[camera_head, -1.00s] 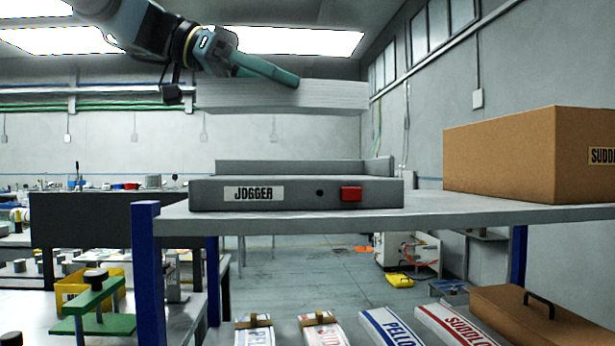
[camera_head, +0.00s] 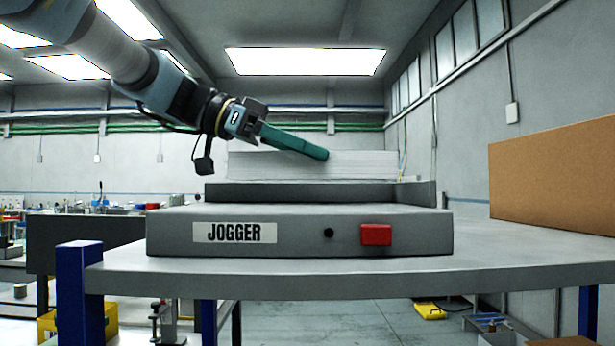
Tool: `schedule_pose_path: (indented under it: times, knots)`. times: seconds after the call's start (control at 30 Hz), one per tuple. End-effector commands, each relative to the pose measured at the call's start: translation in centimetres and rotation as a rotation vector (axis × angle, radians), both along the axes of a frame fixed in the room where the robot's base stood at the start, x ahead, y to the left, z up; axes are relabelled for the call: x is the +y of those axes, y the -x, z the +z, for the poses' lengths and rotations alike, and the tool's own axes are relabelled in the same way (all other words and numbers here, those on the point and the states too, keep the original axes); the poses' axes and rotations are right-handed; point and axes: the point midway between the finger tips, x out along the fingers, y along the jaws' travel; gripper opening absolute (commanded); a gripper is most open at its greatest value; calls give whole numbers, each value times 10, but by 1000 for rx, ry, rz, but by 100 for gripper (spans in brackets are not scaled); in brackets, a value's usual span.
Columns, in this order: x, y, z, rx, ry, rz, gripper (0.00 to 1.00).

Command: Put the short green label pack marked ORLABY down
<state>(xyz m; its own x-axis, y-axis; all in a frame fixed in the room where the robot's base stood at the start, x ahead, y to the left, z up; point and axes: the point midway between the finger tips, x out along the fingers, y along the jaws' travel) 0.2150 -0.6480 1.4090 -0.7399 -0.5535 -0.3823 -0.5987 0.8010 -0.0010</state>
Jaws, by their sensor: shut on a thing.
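My gripper (camera_head: 314,154) comes in from the upper left and is shut on a pack (camera_head: 362,165). The pack shows as a wide, pale stack of sheets, roughly level. No green face or ORLABY mark shows from here. The grey jogger (camera_head: 300,220) stands on the bench in front of me, with a label and a red button. The pack's lower edge appears right at the top of the jogger's raised wall (camera_head: 310,192). I cannot tell whether they touch.
The grey bench (camera_head: 520,250) has free room right of the jogger. A brown carton (camera_head: 555,175) stands at the right. A blue post (camera_head: 79,295) rises at the bench's left corner. A dark panel (camera_head: 85,240) stands behind at the left.

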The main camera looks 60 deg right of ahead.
Motion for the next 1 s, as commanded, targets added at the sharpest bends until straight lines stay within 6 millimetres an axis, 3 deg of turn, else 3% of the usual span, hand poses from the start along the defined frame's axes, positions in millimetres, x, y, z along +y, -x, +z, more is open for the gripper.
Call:
schedule_pose_path:
  times: [0.23,0.63,0.67,0.87,1.0]
  knots:
    - [0,0,-32,2,-1,0,0]
    - [0,0,-38,1,0,0,0]
    - [0,0,-38,1,-1,0,77]
    - [0,0,-38,1,-1,0,100]
    - [0,0,-37,1,-1,0,100]
